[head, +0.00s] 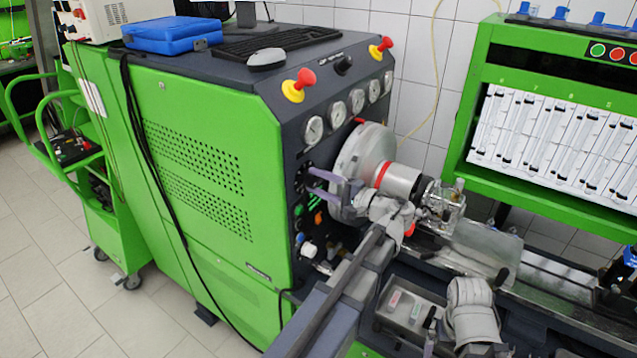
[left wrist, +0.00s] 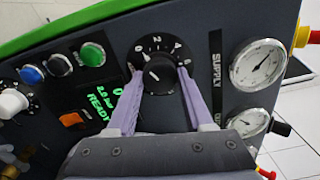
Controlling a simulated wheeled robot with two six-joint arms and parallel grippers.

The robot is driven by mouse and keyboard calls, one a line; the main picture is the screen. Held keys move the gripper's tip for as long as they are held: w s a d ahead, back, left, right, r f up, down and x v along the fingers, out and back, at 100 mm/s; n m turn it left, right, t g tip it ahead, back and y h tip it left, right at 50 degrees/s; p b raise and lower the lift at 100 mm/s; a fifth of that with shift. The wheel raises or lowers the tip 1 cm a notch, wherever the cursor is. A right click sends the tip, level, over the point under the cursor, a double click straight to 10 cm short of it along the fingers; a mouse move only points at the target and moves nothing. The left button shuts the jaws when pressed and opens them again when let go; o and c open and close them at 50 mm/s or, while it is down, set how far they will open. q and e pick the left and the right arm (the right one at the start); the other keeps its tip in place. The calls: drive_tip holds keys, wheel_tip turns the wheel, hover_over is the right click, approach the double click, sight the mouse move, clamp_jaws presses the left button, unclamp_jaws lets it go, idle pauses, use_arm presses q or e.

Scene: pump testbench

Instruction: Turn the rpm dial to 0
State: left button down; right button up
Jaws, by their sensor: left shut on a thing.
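The rpm dial (left wrist: 160,72) is a round black knob with white numbers around it on the dark panel, seen in the left wrist view. Its lower side lies between the two pale purple fingers of my left gripper (left wrist: 161,84), which is shut on it. I cannot tell surely where its pointer mark stands. A small display (left wrist: 100,100) left of the dial shows green text with 0, 2.0 bar and READY. In the head view my left gripper (head: 314,182) reaches the panel from the right, and its fingers largely hide the dial. My right gripper's fingers do not show.
A supply gauge (left wrist: 259,63) sits right of the dial; coloured buttons (left wrist: 60,65) and an orange switch (left wrist: 72,119) sit left. In the head view, red-and-yellow emergency stops (head: 297,86) top the green cabinet (head: 190,130). A large round flange (head: 352,160) stands close beside my gripper.

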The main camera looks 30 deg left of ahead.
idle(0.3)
use_arm(q)
drive_tip(key=shift+c, duration=1.4)
unclamp_jaws()
drive_tip(key=d, duration=0.8)
drive_tip(key=shift+s, duration=0.3)
drive_tip(key=shift+a, duration=0.1)
drive_tip(key=a, duration=0.8)
drive_tip(key=shift+w, duration=0.3)
drive_tip(key=shift+d, duration=0.1)
